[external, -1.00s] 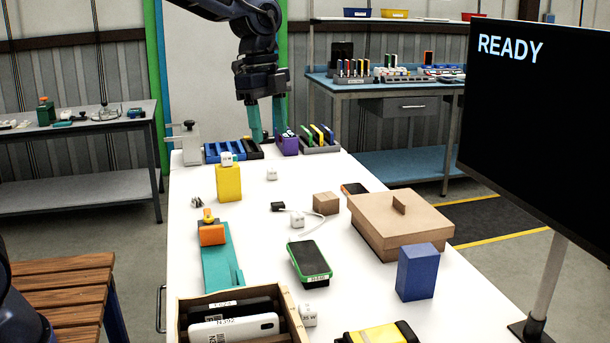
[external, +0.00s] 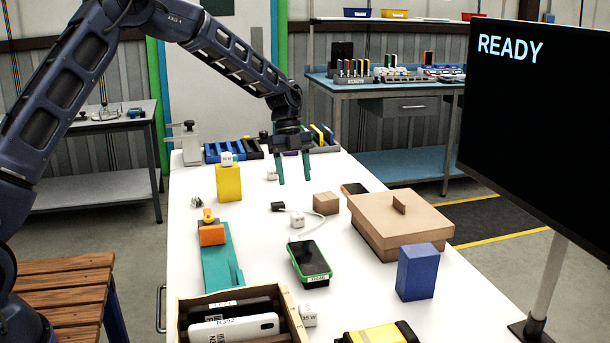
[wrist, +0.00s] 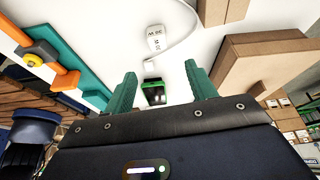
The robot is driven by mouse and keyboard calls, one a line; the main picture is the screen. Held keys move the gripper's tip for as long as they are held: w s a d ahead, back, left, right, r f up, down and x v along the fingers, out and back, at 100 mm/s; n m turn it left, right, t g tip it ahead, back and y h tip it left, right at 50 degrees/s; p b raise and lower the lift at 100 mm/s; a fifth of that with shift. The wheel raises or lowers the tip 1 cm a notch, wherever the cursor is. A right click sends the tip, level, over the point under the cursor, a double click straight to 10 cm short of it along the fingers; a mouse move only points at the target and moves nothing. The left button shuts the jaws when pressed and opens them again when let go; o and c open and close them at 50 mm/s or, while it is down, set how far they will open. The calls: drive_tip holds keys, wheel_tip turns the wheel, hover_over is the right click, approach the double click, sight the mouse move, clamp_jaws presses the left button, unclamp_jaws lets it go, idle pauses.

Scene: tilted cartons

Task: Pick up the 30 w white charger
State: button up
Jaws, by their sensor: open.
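Several small white chargers are on the table. One (external: 297,220) sits mid-table beside a white cable; in the wrist view this charger (wrist: 154,42) lies just beyond my fingertips, its upside-down label hard to read but possibly 30 W. Another (external: 308,315) stands by the wooden crate, its label seeming to read 30 W, though too small to be sure. A third (external: 226,158) is on the yellow block, and one more (external: 271,173) sits farther back, partly hidden by my gripper. My gripper (external: 294,183) is open and empty, pointing down above the table; its teal fingers (wrist: 160,70) are apart.
A green-edged phone (external: 311,262) lies in front of the cabled charger. A teal stand with an orange clamp (external: 212,235) is left, a cardboard box (external: 400,226) and blue block (external: 417,272) right. The wooden crate (external: 290,305) holds power banks. A monitor (external: 535,130) stands at the right.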

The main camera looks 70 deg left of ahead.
sight(297, 213)
drive_tip(key=x, duration=1.1)
drive_tip(key=shift+s+a+f, duration=0.2)
drive_tip(key=shift+a+f, duration=0.1)
drive_tip(key=shift+a, duration=0.05)
drive_tip(key=c, duration=1.1)
